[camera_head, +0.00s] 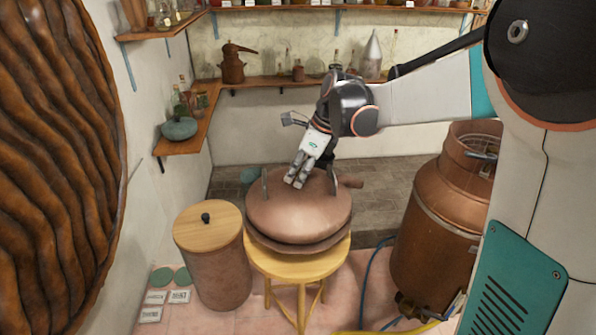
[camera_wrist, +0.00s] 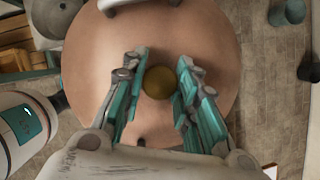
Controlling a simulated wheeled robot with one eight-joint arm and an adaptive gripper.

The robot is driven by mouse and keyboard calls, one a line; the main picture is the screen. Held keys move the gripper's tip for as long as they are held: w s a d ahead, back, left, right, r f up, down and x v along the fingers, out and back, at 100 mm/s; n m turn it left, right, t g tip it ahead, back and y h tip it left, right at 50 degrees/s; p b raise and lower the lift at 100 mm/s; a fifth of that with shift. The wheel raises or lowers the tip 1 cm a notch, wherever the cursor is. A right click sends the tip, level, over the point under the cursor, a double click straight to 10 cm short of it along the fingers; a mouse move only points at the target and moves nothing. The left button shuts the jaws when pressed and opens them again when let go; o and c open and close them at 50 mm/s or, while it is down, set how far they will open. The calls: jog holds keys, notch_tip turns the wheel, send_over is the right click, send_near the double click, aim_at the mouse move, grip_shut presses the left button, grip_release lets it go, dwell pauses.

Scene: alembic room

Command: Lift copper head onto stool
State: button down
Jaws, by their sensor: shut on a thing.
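The copper head (camera_head: 299,217), a wide reddish dome with upright side handles, is over the yellow wooden stool (camera_head: 298,264). My gripper (camera_head: 296,182) comes down from above onto the middle of the dome. In the wrist view, the head (camera_wrist: 200,40) fills the middle, and my gripper (camera_wrist: 161,72) has its fingers on either side of a round brass knob (camera_wrist: 160,82), shut on it. The stool is hidden in the wrist view.
A lidded wooden-topped barrel (camera_head: 213,258) stands just left of the stool. A large copper vessel (camera_head: 437,235) stands to the right, with a blue hose (camera_head: 366,285) on the floor between. Shelves with bottles (camera_head: 290,82) line the back wall.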

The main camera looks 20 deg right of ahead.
jog(key=shift+w+a, duration=0.1)
jog(key=shift+w, duration=0.45)
jog(key=shift+s+f+b, duration=0.2)
jog(key=shift+f+b, duration=0.2)
jog(key=shift+f, duration=0.15)
jog(key=shift+w+f+b, duration=0.15)
jog(key=shift+f+b, duration=0.4)
jog(key=shift+f, duration=0.85)
jog(key=shift+r, duration=0.1)
jog(key=shift+f+b, duration=0.25)
jog(key=shift+b, duration=0.2)
jog(key=shift+f+b, duration=0.45)
jog(key=shift+f, duration=0.1)
jog(key=shift+r, duration=0.1)
